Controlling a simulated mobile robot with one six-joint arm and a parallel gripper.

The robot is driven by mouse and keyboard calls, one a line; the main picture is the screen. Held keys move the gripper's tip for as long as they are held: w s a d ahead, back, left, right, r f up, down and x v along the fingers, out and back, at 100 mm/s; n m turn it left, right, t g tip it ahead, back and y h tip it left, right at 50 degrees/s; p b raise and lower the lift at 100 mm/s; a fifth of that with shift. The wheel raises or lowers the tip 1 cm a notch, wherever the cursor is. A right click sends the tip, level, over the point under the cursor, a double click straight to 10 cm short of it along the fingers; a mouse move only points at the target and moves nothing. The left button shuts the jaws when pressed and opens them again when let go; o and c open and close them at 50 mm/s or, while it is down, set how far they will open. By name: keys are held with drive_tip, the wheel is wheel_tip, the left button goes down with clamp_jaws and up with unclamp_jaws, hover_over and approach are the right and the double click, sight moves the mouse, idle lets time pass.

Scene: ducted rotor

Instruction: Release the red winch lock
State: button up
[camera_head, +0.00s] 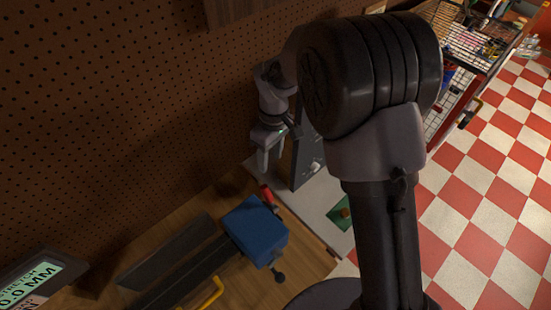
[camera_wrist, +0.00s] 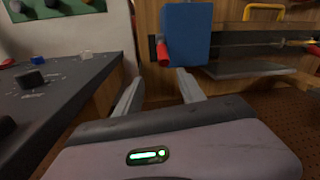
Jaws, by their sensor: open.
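In the wrist view the red lock (camera_wrist: 163,52) hangs down along the block's left edge (camera_wrist: 187,35). My gripper (camera_head: 264,163) is open and empty, above and a little behind the lock in the head view. In the wrist view my gripper's fingers (camera_wrist: 160,76) are apart, with the lock beyond and slightly above the gap between their tips. I see no contact between them.
A dark panel with knobs (camera_wrist: 65,82) stands close on the left in the wrist view. A yellow handle (camera_head: 212,292) is near the block. A display (camera_head: 35,284) reads 0.0 MM. A pegboard wall (camera_head: 120,100) rises behind the bench.

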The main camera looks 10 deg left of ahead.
hover_over(267, 189)
wheel_tip(267, 189, down, 5)
wheel_tip(267, 189, down, 12)
drive_tip(key=shift+s+f+p, duration=0.1)
drive_tip(key=shift+p, duration=0.3)
clamp_jaws()
idle(1.1)
